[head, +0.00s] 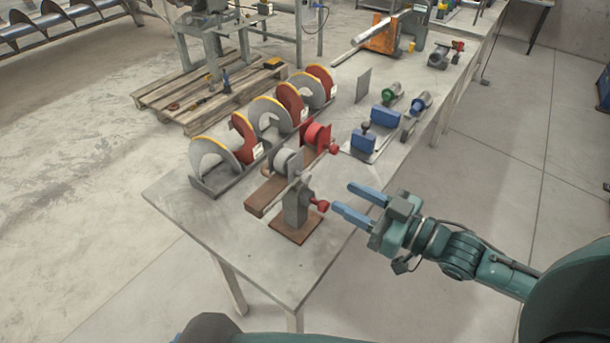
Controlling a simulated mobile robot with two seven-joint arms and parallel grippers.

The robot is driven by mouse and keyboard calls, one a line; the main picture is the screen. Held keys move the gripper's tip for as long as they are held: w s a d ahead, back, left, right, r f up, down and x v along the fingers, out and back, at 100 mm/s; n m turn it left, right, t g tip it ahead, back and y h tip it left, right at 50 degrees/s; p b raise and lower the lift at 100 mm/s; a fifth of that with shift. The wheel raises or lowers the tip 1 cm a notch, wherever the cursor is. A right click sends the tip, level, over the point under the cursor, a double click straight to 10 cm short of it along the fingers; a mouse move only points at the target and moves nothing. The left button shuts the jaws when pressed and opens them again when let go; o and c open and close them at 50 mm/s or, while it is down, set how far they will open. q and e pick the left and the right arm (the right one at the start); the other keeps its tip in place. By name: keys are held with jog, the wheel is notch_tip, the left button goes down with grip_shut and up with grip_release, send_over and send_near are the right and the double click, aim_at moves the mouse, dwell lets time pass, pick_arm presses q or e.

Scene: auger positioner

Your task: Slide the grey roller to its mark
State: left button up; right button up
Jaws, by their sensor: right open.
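A grey upright stand with a red knob (322,205) stands on a brown base (296,229) nearer to me and partly overlaps the rail. The roller's mark is too small to make out. My right gripper (344,197) is open and empty, with its blue fingers pointing left at the bench's right edge. It is just right of the red knob and apart from the grey roller. My left gripper is out of view.
A row of auger flights (217,155) in grey and red stands behind the rollers. Blue blocks (376,135) and small green and blue-ended tools lie to the right. The bench's near left corner (190,199) is clear. A pallet (190,103) is on the floor behind.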

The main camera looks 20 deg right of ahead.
aim_at(309, 178)
jog(key=p+x, duration=0.1)
jog(key=x, duration=0.9)
jog(key=shift+w+a, duration=0.15)
jog(key=shift+c, duration=0.2)
grip_shut()
